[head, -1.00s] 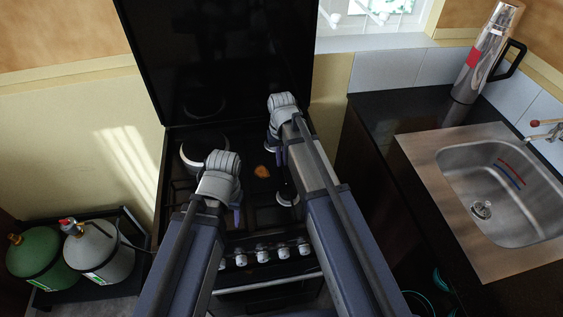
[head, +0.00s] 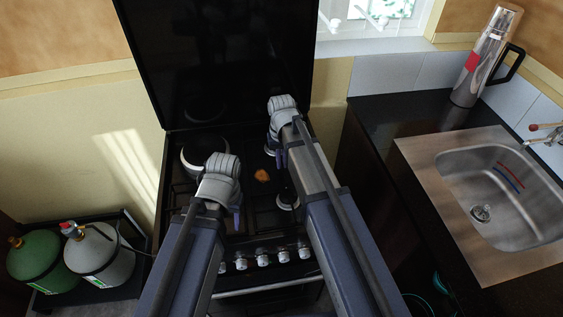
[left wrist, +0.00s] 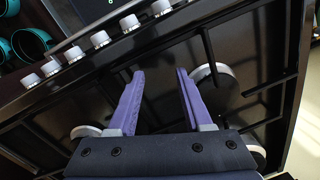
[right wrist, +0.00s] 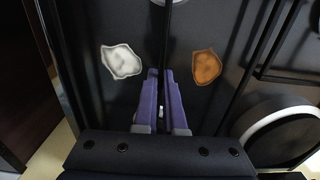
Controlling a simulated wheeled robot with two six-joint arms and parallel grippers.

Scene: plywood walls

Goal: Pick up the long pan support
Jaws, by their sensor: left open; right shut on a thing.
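The pan supports are thin black bars over the dark hob of the stove. In the right wrist view a straight black bar of a pan support (right wrist: 167,40) runs up from between my right fingers. My right gripper (right wrist: 161,72) is shut on this bar; in the head view it (head: 280,158) is at the right side of the hob. My left gripper (head: 236,217) is near the front of the hob. In the left wrist view it (left wrist: 160,74) is open, with nothing between its fingers; a black bar (left wrist: 209,52) lies to their right. My arms hide much of the hob.
The raised black stove lid (head: 225,65) stands behind the hob. White knobs (head: 263,260) line its front. Burners (head: 205,152) and an orange stain (head: 262,175) show on it. A counter with a steel sink (head: 480,210) is right; gas bottles (head: 100,250) stand left.

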